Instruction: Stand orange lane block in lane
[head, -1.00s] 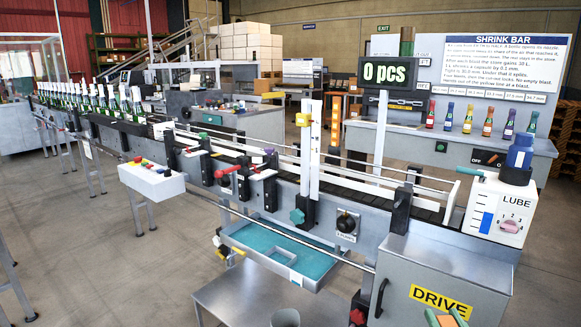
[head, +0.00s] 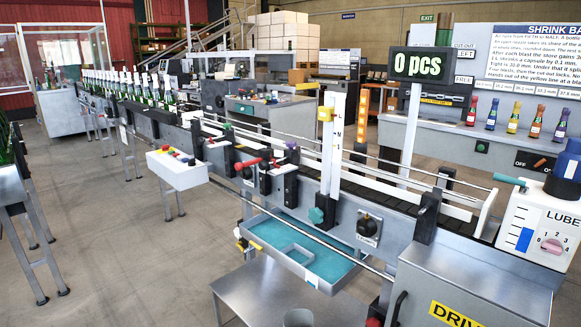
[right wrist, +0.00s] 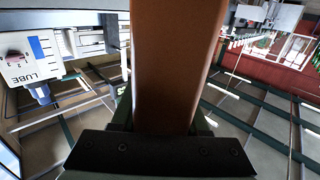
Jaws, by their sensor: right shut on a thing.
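The orange lane block (right wrist: 178,60) fills the middle of the right wrist view as a long, brownish-orange bar in shadow. My right gripper (right wrist: 163,122) is shut on it, with the green fingers showing at both sides of its near end. The block's far end runs out of the top of the picture. Neither the block nor either gripper shows in the head view. The conveyor lane (head: 375,188) is a dark slatted belt between rails, running from the bottles at the far left to the right. Its stretch near the right end looks empty.
A white LUBE box (head: 530,232) with a blue cap stands at the lane's right end. A white upright post (head: 334,140) and a black clamp (head: 427,215) rise at the lane's near side. A teal tray (head: 330,268) hangs below. A grey DRIVE cabinet (head: 480,275) fills the lower right.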

